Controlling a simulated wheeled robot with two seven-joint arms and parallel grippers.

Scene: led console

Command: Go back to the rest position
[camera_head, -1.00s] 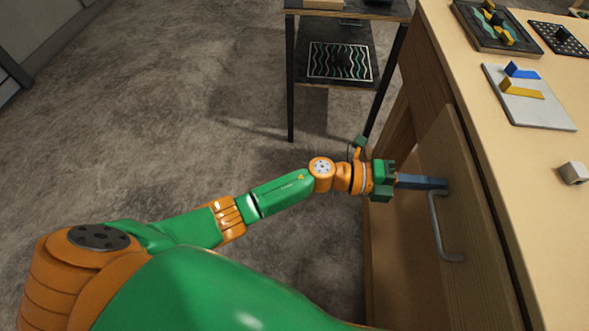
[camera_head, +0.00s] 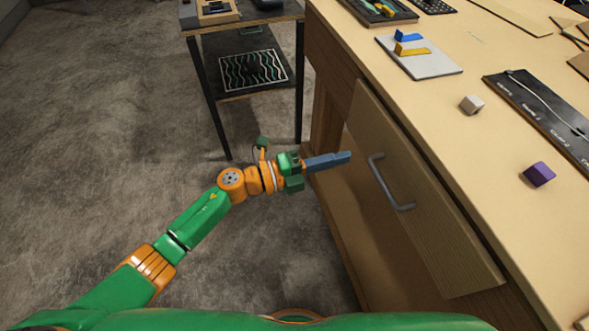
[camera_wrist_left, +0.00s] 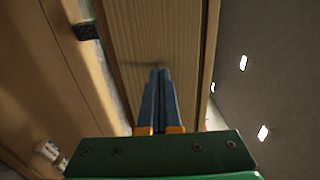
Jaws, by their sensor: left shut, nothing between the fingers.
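My left gripper (camera_head: 346,157) is shut and empty, its blue-grey fingers pressed together. It points right toward the wooden drawer front (camera_head: 440,225) and its metal handle (camera_head: 392,183), apart from the handle by a small gap. In the left wrist view the shut fingers (camera_wrist_left: 160,80) point at a wooden panel (camera_wrist_left: 150,30). The handle cannot be made out clearly there. My right gripper is not in view.
A dark shelf stand (camera_head: 262,92) is behind my gripper. The floor (camera_head: 90,120) at left is clear.

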